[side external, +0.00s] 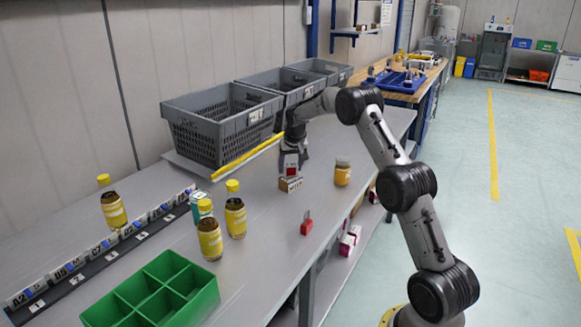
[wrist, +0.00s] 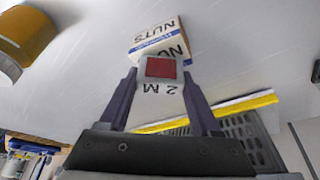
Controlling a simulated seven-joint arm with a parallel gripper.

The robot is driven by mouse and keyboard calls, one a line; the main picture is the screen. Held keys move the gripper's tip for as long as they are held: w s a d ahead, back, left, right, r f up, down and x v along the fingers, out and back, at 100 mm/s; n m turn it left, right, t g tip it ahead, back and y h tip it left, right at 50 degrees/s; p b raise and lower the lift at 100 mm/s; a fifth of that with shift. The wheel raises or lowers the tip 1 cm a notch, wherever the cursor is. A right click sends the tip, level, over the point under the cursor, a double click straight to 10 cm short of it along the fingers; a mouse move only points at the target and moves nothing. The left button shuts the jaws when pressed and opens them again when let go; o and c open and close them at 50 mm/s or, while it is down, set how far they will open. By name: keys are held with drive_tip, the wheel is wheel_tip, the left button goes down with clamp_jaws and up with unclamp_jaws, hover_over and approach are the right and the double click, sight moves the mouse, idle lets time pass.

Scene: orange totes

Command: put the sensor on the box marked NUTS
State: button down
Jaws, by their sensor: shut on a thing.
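My gripper (side external: 292,165) is shut on the sensor, a small grey block with a red face (side external: 291,172). In the wrist view the sensor (wrist: 160,70) sits between the two fingertips (wrist: 160,88), its red square and the marking "2 M" showing. The box marked NUTS (side external: 290,185), small and white and brown, stands on the grey table directly below the sensor. In the wrist view the box (wrist: 158,40) appears just beyond the sensor, which hides part of it. I cannot tell whether the sensor touches the box top.
A small red item (side external: 306,224) lies nearer the front edge. Yellow-capped bottles (side external: 235,212) and a green divided tray (side external: 160,293) are at left. Grey crates (side external: 215,125) line the back behind a yellow strip.

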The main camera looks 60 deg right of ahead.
drive_tip(key=shift+f, duration=0.1)
drive_tip(key=shift+c, duration=0.5)
unclamp_jaws()
drive_tip(key=v, duration=1.2)
drive_tip(key=s+a+r+n, duration=0.2)
drive_tip(key=s+a+r, duration=0.2)
drive_tip(key=a+r, duration=0.5)
drive_tip(key=s+a+n+t+y, duration=0.1)
drive_tip(key=s+a, duration=0.3)
drive_tip(key=a, duration=0.3)
drive_tip(key=s+a+n, duration=0.1)
drive_tip(key=s+a, duration=0.3)
drive_tip(key=a, duration=0.2)
drive_tip(key=s+a+f+n+y, duration=0.1)
drive_tip(key=s+a+f+n, duration=0.1)
drive_tip(key=s+a, duration=0.4)
drive_tip(key=s+a+f+n+t+y, duration=0.1)
drive_tip(key=s+a+f+n, duration=0.2)
drive_tip(key=s, duration=1.1)
drive_tip(key=a, duration=0.2)
drive_tip(key=shift+s+a+f, duration=0.15)
drive_tip(key=shift+a+f, duration=0.1)
drive_tip(key=shift+a, duration=0.1)
